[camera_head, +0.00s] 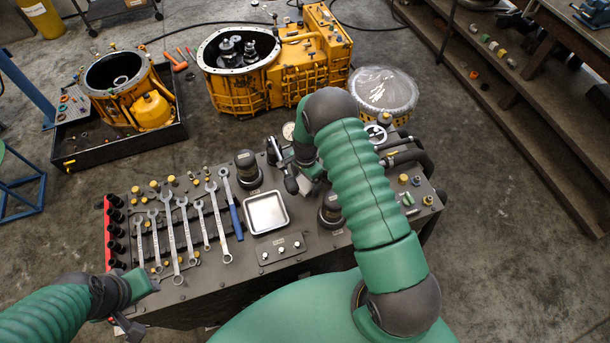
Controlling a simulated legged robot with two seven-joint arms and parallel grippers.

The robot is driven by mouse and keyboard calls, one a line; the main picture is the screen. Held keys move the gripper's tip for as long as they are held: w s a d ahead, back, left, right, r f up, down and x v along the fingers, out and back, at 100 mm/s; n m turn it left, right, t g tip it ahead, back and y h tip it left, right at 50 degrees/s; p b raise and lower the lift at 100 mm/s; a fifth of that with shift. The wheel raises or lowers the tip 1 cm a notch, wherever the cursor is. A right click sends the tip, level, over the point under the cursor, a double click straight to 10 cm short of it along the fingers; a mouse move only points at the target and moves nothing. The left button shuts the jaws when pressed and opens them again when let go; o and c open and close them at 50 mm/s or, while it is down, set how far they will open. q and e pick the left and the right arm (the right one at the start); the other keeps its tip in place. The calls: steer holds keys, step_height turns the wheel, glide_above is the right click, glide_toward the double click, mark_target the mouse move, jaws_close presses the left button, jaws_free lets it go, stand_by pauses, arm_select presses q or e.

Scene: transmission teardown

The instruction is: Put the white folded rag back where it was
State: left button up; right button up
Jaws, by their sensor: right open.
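I cannot make out the white folded rag for certain. A small pale patch (316,169) shows beside my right gripper, partly hidden by the arm, and I cannot tell whether it is cloth. My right gripper (281,168) is open over the back middle of the dark workbench top (300,243), between two black round knobs. I see nothing clearly held between its fingers. A shallow square tray (265,212) with a pale inside lies on the bench, in front of and left of that gripper. My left gripper (143,303) is at the bench's front left corner, its jaw opening unclear.
Several wrenches (186,229) lie left of the tray, beside a red-edged rack (109,234). Black hoses (408,158) stand at the bench's right. Behind are yellow transmission housings (240,88), a black bin (122,150) and a plastic-covered round part (383,89).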

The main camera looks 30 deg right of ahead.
mark_target(305, 183)
step_height(305, 183, up, 11)
steer(key=b, duration=0.2)
steer(key=s+a+r+n, duration=0.4)
steer(key=r+n, duration=0.1)
steer(key=s+a+r+n+t, duration=0.1)
steer(key=s+a+r+n, duration=0.1)
steer(key=r, duration=0.1)
steer(key=shift+a+n, duration=0.35)
steer(key=shift+n, duration=0.05)
steer(key=s+a+r+n+t, duration=0.1)
steer(key=s+a+r+n, duration=0.15)
steer(key=s+n, duration=0.2)
steer(key=s+a+r+n+t, duration=0.1)
steer(key=s+a+r+n, duration=0.1)
steer(key=s+a+n, duration=0.3)
step_height(305, 183, down, 8)
steer(key=d+m+b, duration=0.1)
steer(key=d+b, duration=0.1)
steer(key=b, duration=0.5)
steer(key=shift+s+d+f+b, duration=0.15)
steer(key=shift+s+d+b, duration=0.05)
steer(key=shift+s+b, duration=0.1)
steer(key=shift+w+a, duration=0.1)
steer(key=shift+a, duration=0.05)
